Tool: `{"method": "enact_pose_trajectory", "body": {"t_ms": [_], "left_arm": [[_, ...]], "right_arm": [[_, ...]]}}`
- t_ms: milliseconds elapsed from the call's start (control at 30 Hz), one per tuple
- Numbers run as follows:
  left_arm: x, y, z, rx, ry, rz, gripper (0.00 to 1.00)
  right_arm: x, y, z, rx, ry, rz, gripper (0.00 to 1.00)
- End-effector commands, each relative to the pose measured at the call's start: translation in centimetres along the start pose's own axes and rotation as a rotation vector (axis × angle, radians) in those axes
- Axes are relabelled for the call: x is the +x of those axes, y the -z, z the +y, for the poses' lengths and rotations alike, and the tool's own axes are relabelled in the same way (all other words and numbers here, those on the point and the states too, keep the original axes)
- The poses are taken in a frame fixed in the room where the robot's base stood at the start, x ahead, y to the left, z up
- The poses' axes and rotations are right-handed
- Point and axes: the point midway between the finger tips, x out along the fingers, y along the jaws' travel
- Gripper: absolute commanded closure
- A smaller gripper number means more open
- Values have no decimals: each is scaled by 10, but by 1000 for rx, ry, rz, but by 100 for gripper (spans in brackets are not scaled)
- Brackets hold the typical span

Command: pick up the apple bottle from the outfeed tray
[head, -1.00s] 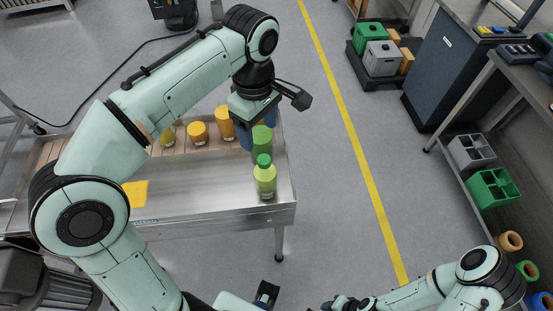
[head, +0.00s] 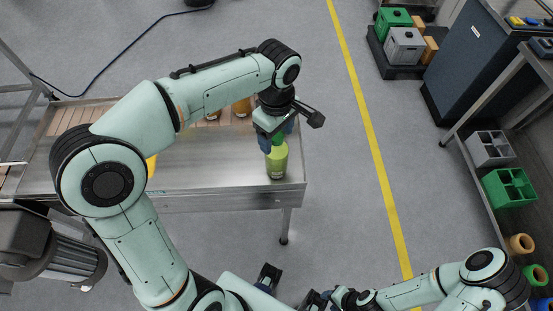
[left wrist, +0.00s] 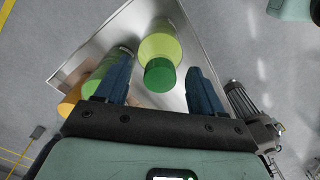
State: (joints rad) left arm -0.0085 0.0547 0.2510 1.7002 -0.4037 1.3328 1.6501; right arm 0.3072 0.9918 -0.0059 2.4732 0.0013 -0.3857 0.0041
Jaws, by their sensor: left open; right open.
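The apple bottle (head: 277,164), light green with a green cap, stands upright near the right end of the steel outfeed tray (head: 205,172). My left gripper (head: 277,138) is open and points down over it, hiding part of its top. In the left wrist view, the apple bottle's green cap (left wrist: 160,73) lies between the two open blue fingers (left wrist: 160,80), with a gap on each side. My right gripper (head: 324,297) is at the bottom of the head view, away from the tray, open and only partly visible.
In the left wrist view, another green bottle (left wrist: 98,76) and an orange one (left wrist: 69,107) stand beside the left finger. Orange bottles (head: 241,106) stand at the tray's back, partly behind my left arm. Floor right of the tray is clear up to the yellow line (head: 373,140).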

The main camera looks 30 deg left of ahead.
Motion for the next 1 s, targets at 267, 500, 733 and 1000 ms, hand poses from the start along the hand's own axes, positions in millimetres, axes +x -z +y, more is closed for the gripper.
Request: {"method": "enact_pose_trajectory", "body": {"t_ms": [267,500,733,1000], "left_arm": [[11,0,0,-1,0,0,32],[11,0,0,-1,0,-1,84],[12,0,0,0,1,-1,100],[12,0,0,0,3,-2,100]], "right_arm": [[2,0,1,0,0,-1,57],[2,0,1,0,0,-1,57],[2,0,1,0,0,-1,57],[2,0,1,0,0,-1,57]]}}
